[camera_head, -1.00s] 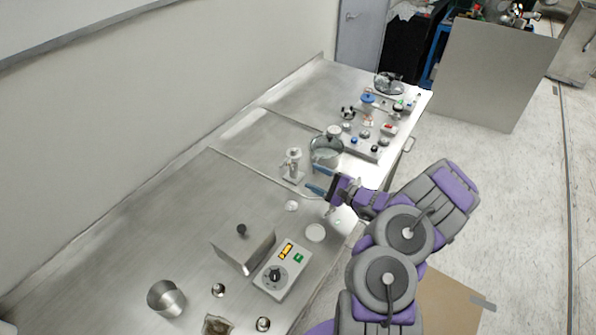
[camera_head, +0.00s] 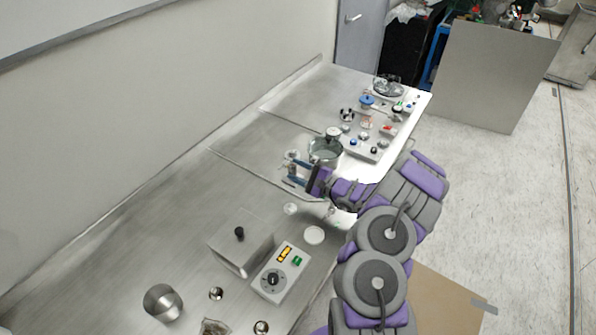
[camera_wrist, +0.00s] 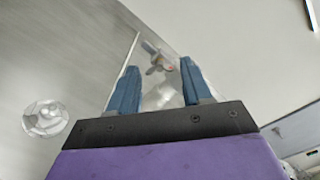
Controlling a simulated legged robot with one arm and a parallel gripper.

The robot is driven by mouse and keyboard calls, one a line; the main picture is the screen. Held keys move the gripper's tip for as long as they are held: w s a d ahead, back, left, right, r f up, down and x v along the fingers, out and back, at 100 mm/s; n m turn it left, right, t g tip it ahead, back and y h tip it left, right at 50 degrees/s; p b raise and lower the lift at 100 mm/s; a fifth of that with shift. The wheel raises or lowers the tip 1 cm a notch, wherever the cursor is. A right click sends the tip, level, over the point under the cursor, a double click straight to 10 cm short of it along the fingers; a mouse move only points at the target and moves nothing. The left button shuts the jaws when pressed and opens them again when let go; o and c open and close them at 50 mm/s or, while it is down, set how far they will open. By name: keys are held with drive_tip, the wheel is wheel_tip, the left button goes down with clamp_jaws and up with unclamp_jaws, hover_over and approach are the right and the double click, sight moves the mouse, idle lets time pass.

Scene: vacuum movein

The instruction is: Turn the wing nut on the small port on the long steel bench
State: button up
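The small port (camera_head: 291,155) is a small upright metal fitting on the long steel bench (camera_head: 130,230). It is partly hidden behind my gripper in the head view. In the wrist view a small winged metal piece, seemingly the wing nut (camera_wrist: 156,58), shows between and just beyond the fingertips. My gripper (camera_head: 292,171) is open, with two blue fingers apart on either side of the port's line. In the wrist view my gripper (camera_wrist: 159,66) has nothing between its fingers that I can see touched. The exact gap to the wing nut is hard to tell.
A glass vessel with a lid (camera_head: 325,150) stands close to the right of the port. A grey box with a black knob (camera_head: 241,250), a controller (camera_head: 281,271) and a metal cup (camera_head: 163,302) stand nearer. Several small parts crowd the far end. The bench's left side is clear.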

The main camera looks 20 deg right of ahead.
drive_tip(key=shift+f, duration=0.1)
drive_tip(key=c, duration=0.7)
